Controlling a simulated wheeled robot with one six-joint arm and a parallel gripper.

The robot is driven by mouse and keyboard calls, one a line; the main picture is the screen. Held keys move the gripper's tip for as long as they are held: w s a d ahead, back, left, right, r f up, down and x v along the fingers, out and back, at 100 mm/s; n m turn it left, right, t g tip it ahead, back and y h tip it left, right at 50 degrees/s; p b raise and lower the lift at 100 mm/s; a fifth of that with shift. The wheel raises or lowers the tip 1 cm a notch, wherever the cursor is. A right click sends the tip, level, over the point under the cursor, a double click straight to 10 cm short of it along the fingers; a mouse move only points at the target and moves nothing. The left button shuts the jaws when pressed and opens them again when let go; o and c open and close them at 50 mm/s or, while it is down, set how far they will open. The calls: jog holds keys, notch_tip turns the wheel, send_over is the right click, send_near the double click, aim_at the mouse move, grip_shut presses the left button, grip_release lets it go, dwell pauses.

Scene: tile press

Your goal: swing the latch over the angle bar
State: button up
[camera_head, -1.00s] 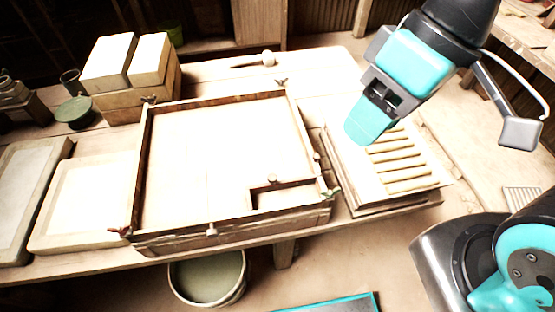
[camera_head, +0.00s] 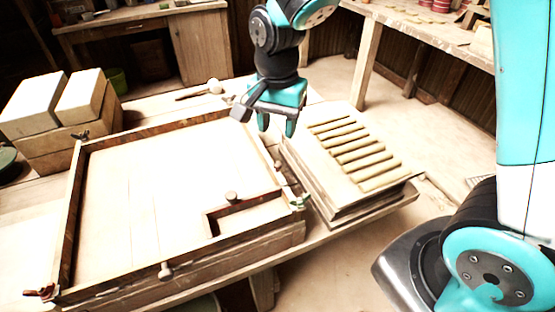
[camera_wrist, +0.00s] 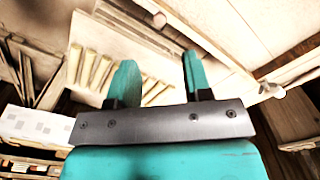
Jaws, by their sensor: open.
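The wooden frame (camera_head: 75,215) lies on the bench at the front left. The L-shaped angle bar (camera_head: 250,203) lies inside its front right corner, with a round knob (camera_head: 232,196) on it. Small fittings sit on the frame's rim: a pale knob (camera_head: 166,270) on the front side, another (camera_head: 277,165) on the right side, and a winged one (camera_head: 300,201) at the right corner. I cannot tell which is the latch. My gripper (camera_head: 277,125) is open and empty, fingers down, above the frame's far right side. Its fingers also show in the wrist view (camera_wrist: 158,78).
A board with several clay strips (camera_head: 350,150) lies right of the frame and shows in the wrist view (camera_wrist: 95,65). Pale blocks (camera_head: 35,105) stand at the left. A mallet (camera_head: 210,88) lies behind the frame. The floor right of the bench is open.

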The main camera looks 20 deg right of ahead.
aim_at(277, 164)
notch_tip(277, 164, down, 10)
jog(key=shift+r, duration=0.1)
grip_shut()
